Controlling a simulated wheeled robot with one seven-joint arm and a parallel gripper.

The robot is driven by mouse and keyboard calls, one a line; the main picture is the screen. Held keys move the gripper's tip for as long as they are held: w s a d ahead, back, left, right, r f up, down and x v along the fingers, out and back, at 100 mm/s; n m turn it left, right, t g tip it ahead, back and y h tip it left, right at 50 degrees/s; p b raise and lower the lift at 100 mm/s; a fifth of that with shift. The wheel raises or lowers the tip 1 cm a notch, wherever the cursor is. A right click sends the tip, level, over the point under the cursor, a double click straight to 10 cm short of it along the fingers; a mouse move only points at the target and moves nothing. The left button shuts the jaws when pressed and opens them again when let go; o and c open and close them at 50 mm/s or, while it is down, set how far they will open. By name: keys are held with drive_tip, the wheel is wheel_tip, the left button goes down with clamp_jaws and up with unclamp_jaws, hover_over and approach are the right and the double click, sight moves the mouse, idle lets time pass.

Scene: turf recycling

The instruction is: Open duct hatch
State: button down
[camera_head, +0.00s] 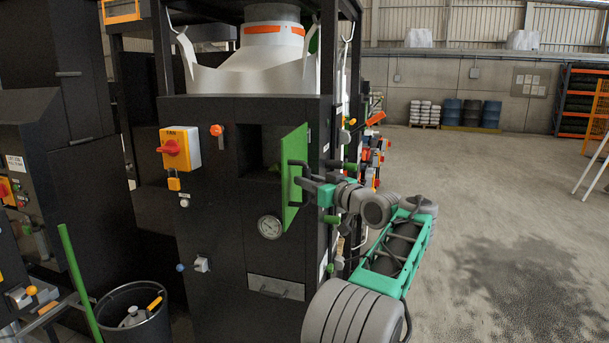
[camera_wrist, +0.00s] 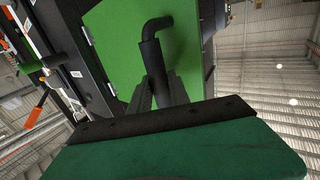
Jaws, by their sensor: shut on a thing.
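The duct hatch is a green door (camera_head: 294,177) on the front of a black machine cabinet. It stands swung outward on its right side, and the dark duct opening (camera_head: 262,150) shows to its left. Its black bent handle (camera_head: 297,164) is on the outer face. My gripper (camera_head: 304,180) is at this handle, reaching in from the right. In the wrist view the green door (camera_wrist: 120,40) fills the upper middle, and my gripper (camera_wrist: 162,95) is shut on the lower part of the black handle (camera_wrist: 152,50).
A yellow box with a red knob (camera_head: 180,149) and an orange button (camera_head: 216,130) are left of the opening. A round gauge (camera_head: 270,227) and a drawer (camera_head: 276,288) are below. A black bucket (camera_head: 132,312) stands lower left. Open concrete floor (camera_head: 480,190) lies right.

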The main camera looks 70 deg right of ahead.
drive_tip(key=shift+s+r, duration=0.1)
drive_tip(key=shift+r, duration=0.25)
drive_tip(key=shift+w, duration=0.3)
drive_tip(key=c, duration=1.7)
unclamp_jaws()
drive_tip(key=o, duration=0.3)
drive_tip(key=shift+d+f, duration=0.15)
drive_tip(key=shift+o, duration=0.8)
drive_tip(key=shift+f, duration=0.1)
